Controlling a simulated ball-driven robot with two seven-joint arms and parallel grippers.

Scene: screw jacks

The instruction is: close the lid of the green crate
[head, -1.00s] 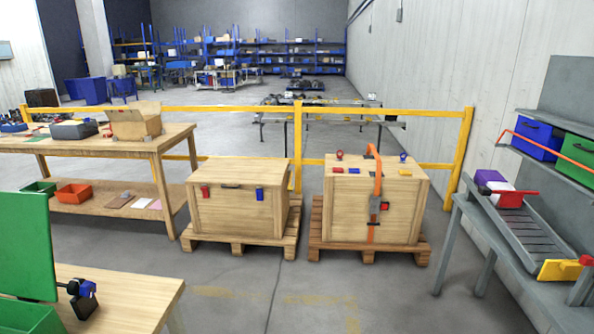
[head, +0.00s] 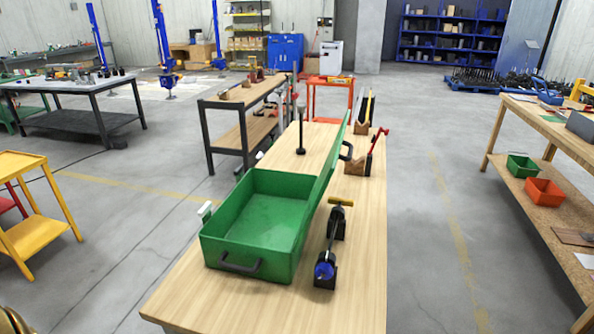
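The green crate (head: 232,258) stands on a long wooden workbench (head: 200,298) in front of me. It is open and looks empty inside. Its lid (head: 326,185) stands steeply up along the crate's right side, with a dark handle (head: 346,151) on its outer face. Another dark handle (head: 239,264) is on the crate's near wall. Neither of my grippers shows in the head view.
A black tool with a blue end and yellow crossbar (head: 332,245) stands on the bench right of the crate. A red-handled clamp (head: 374,152) and a black upright post (head: 301,132) stand farther back. A yellow cart (head: 30,205) is at left. Floor is clear on the bench's right.

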